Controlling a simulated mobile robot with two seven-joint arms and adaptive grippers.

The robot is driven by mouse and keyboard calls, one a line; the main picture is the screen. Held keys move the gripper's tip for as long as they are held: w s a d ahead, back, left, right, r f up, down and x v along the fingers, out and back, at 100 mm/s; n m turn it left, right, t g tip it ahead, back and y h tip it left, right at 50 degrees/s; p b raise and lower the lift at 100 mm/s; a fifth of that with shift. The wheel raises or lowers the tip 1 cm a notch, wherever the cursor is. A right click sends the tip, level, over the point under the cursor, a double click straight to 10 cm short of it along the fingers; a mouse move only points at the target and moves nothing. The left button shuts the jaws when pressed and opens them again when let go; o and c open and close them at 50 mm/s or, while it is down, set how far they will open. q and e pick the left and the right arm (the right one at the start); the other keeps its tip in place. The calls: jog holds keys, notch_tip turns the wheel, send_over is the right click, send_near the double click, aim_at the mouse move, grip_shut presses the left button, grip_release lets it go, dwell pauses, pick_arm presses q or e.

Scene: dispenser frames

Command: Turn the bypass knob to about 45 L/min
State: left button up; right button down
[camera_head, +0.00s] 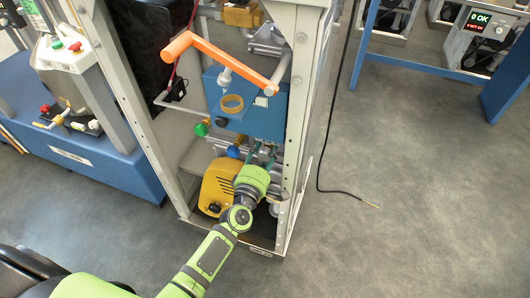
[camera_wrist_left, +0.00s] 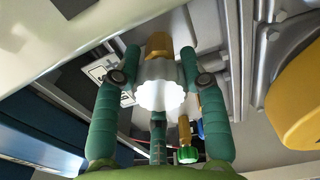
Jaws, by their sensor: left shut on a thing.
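The bypass knob (camera_wrist_left: 160,96) is pale with a scalloped rim, and a brass-coloured fitting (camera_wrist_left: 158,45) shows beyond it. In the left wrist view it sits between the two dark green fingers of my left gripper (camera_wrist_left: 160,66), one finger on each side. My left gripper is shut on it. In the head view my left gripper (camera_head: 262,154) reaches into the lower part of the metal frame, and the knob is mostly hidden there. No flow scale or reading can be made out. My right gripper is not in view.
A yellow pump housing (camera_head: 216,186) stands just left of my wrist. Green (camera_head: 201,129) and blue (camera_head: 232,151) knobs are close by. A blue tank (camera_head: 262,118) and an orange handle (camera_head: 196,45) are above. Frame posts (camera_head: 290,150) stand close on the right.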

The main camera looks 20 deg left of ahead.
pick_arm(q)
jog(key=shift+s+d+f, duration=0.1)
jog(key=shift+d+f, duration=0.1)
jog(key=shift+d, duration=0.25)
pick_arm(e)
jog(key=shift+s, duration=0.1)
pick_arm(q)
jog(key=o, duration=1.1)
jog(key=shift+c, duration=0.2)
jog(key=shift+o, duration=0.5)
jog(key=shift+r, duration=0.1)
jog(key=shift+a, duration=0.1)
jog(key=s, duration=1.2)
jog(key=shift+a, duration=0.15)
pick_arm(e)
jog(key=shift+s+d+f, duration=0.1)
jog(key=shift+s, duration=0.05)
